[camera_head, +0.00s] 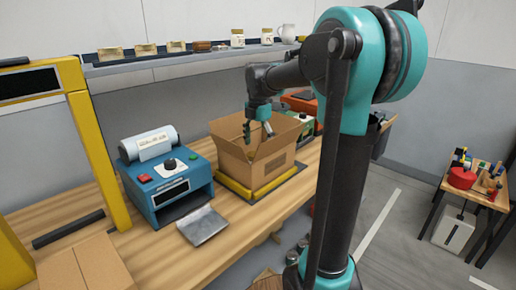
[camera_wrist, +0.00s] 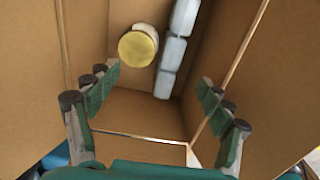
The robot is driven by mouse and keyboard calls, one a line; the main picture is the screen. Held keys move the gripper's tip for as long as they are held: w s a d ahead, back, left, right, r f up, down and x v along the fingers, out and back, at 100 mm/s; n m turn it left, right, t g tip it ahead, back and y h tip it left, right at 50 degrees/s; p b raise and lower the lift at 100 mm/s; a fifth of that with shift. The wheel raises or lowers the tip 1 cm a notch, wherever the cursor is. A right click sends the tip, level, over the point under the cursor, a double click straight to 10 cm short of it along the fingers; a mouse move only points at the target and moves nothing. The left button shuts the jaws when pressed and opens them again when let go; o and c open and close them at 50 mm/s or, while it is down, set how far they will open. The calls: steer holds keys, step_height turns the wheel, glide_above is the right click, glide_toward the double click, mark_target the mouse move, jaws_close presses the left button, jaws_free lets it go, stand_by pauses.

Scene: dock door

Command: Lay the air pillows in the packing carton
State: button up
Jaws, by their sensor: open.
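The open packing carton (camera_head: 250,168) stands upright on a yellow-edged platform on the bench, its flaps spread. My gripper (camera_head: 258,132) points down into the carton's mouth. In the wrist view my gripper (camera_wrist: 158,85) is open, with nothing between its fingers. A strip of pale blue air pillows (camera_wrist: 172,50) lies inside the carton along one wall, beyond the fingertips and apart from them. A jar with a yellow lid (camera_wrist: 138,47) stands beside the strip in the carton. The head view does not show the carton's contents.
A blue machine (camera_head: 168,185) with a white roll on top stands left of the carton, a grey plate (camera_head: 203,225) in front of it. A yellow frame (camera_head: 98,150) rises further left. A shelf (camera_head: 190,67) with jars runs behind. A brown carton (camera_head: 85,268) lies at the front left.

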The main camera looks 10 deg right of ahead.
step_height(320, 180, up, 12)
steer(key=shift+f, duration=0.25)
stand_by(0.3)
